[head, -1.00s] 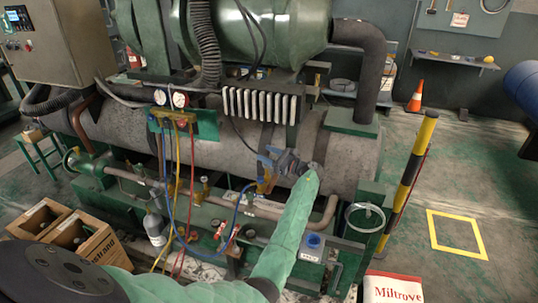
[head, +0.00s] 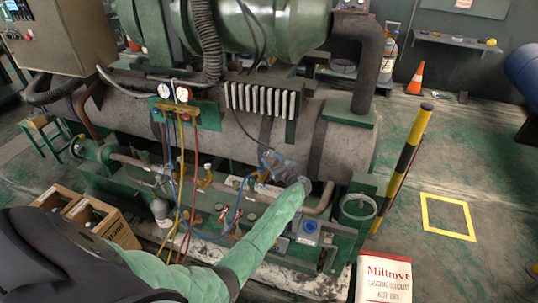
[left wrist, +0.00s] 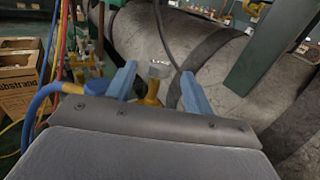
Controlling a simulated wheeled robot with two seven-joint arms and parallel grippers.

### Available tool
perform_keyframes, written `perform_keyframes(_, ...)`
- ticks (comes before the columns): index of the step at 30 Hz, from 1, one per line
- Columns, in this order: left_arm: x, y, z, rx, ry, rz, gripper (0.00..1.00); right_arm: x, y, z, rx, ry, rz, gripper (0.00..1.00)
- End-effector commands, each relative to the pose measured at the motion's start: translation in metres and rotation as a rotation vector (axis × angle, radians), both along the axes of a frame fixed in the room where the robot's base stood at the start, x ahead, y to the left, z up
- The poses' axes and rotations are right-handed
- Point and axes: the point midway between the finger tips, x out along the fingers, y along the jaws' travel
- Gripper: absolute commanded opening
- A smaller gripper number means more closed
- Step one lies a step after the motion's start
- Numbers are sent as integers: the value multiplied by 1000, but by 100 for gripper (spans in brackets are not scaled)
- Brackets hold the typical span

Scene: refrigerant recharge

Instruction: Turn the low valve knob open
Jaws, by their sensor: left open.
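A brass valve with a silvery knob on top (left wrist: 159,70) stands in the left wrist view, in the gap between my two blue fingers. I take it to be the low valve; no label is readable. My left gripper (head: 270,163) is open, with a finger on either side of the knob. Contact with the knob cannot be made out. In the head view the gripper largely hides this valve, in front of the big grey cylinder (head: 230,140). A blue hose (left wrist: 48,92) runs at the left of the wrist view. My right gripper is not in view.
A gauge manifold (head: 174,107) with blue, yellow and red hoses hangs left of the gripper. A black ribbed part with pale fins (head: 260,100) sits above it. Green frame and pipes lie below. A white Miltrove sign (head: 385,278) stands at front right.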

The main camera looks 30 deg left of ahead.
Motion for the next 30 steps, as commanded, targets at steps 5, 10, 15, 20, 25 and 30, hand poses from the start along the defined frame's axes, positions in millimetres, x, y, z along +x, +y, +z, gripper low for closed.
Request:
perform_keyframes(5, 7, 17, 1, 0, 1, 1, 52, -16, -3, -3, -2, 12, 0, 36)
perform_keyframes(10, 10, 23, 0, 0, -1, 1, 52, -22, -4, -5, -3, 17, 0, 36)
perform_keyframes(15, 10, 24, 0, 0, -1, 1, 52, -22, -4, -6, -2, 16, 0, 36)
perform_keyframes(20, 10, 24, 0, 0, 0, 1, 34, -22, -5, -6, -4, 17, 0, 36)
perform_keyframes(25, 10, 24, 0, 0, 0, 1, 7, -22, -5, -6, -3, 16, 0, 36)
perform_keyframes(30, 11, 24, -3, 0, -1, 28, 7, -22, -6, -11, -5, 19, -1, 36)
